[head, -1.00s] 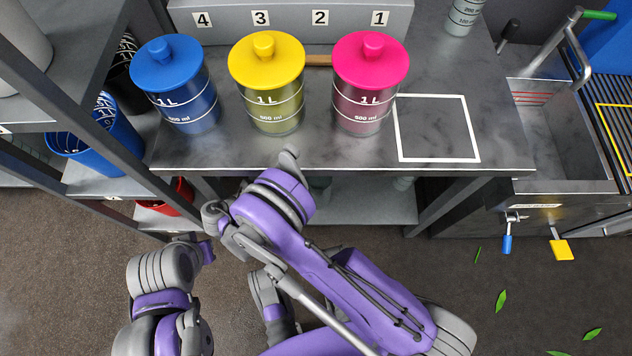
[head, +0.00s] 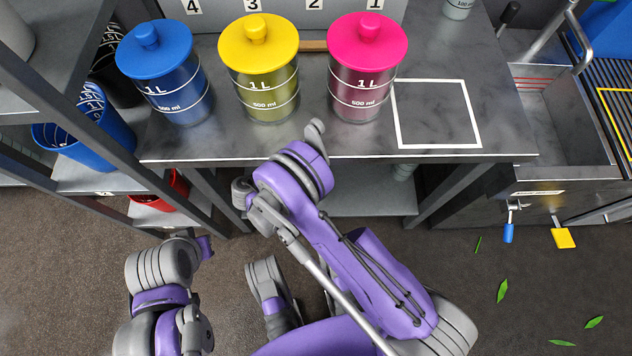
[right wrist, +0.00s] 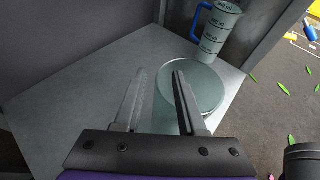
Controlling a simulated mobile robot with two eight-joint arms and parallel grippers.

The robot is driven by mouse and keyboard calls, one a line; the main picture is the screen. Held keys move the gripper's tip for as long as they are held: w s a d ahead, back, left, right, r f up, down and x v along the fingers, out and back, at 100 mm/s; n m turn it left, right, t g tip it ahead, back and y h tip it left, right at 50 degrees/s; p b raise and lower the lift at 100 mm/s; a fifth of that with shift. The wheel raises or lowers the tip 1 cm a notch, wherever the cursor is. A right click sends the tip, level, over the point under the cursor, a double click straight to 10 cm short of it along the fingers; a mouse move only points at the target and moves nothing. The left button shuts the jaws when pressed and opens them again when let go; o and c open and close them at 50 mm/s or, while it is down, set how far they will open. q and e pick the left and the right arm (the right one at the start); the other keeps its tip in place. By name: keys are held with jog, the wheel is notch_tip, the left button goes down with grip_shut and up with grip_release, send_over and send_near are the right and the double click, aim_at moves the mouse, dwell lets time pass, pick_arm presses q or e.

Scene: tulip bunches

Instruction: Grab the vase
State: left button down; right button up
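A clear, pale-green round glass vessel, which looks like the vase (right wrist: 207,88), is on the grey shelf in the right wrist view. My right gripper (right wrist: 160,76) is open, its two fingers apart and pointing toward the vase. The right finger overlaps the vase in the picture; I cannot tell whether it touches. In the head view my right arm reaches to the bench's front edge, and its gripper is hidden. My left arm is at the lower left there, with no gripper fingers clearly visible.
A measuring jug with a blue handle (right wrist: 216,28) stands behind the vase. Blue (head: 178,95), yellow (head: 258,90) and pink-lidded (head: 362,85) canisters stand on the bench (head: 300,147) above. A white square outline (head: 398,120) there is empty. Shelf walls flank the gripper.

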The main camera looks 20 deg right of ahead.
grip_shut()
dwell(1.3)
